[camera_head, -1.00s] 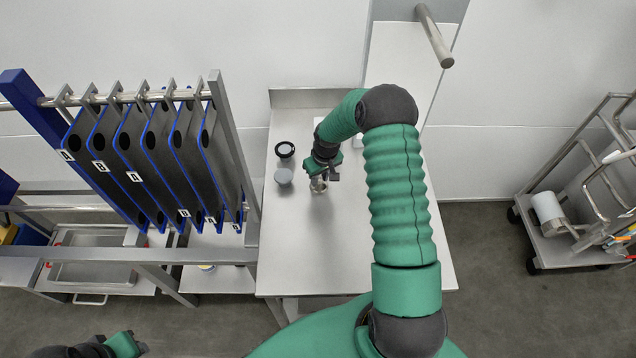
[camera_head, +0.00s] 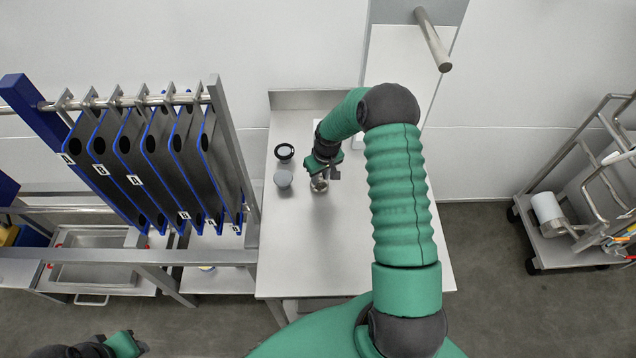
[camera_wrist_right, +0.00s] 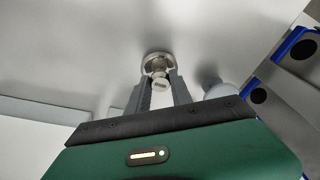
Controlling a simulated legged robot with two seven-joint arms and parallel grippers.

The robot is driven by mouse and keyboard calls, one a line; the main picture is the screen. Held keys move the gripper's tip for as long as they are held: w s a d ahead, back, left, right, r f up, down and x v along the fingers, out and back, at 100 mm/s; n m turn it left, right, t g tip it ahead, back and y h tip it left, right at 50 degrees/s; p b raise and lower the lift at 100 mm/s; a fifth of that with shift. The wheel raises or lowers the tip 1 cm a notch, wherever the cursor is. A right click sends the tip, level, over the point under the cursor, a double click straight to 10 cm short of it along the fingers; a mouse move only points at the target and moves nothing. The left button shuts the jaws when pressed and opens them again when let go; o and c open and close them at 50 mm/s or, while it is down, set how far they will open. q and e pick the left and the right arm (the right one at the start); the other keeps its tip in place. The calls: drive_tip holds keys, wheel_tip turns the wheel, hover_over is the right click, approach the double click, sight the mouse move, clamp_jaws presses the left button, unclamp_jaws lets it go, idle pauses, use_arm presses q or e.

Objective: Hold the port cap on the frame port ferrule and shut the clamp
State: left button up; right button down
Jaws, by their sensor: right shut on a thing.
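My right gripper (camera_head: 322,177) is low over the steel table, its fingers shut on a small round metal piece (camera_head: 319,186), which looks like the clamp. In the right wrist view, the fingers (camera_wrist_right: 160,84) close on a short pale block at the near side of a metal ring (camera_wrist_right: 157,60). I cannot tell whether a port cap or ferrule sits inside the ring. A grey round-topped piece (camera_head: 283,179), possibly a cap, stands just left of the gripper. My left gripper (camera_head: 138,347) is at the bottom left, away from the table; its fingers are too small to read.
A rack of hanging blue-edged plates (camera_head: 150,165) stands close on the left. The table's front part is clear. A cart (camera_head: 575,235) stands far right.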

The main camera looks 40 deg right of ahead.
sight(321, 177)
drive_tip(key=shift+d+r+p, duration=0.2)
drive_tip(key=shift+r+p, duration=0.35)
drive_tip(key=shift+r, duration=0.4)
drive_tip(key=shift+a+r+p, duration=0.15)
drive_tip(key=shift+r+p, duration=0.3)
drive_tip(key=shift+r, duration=0.3)
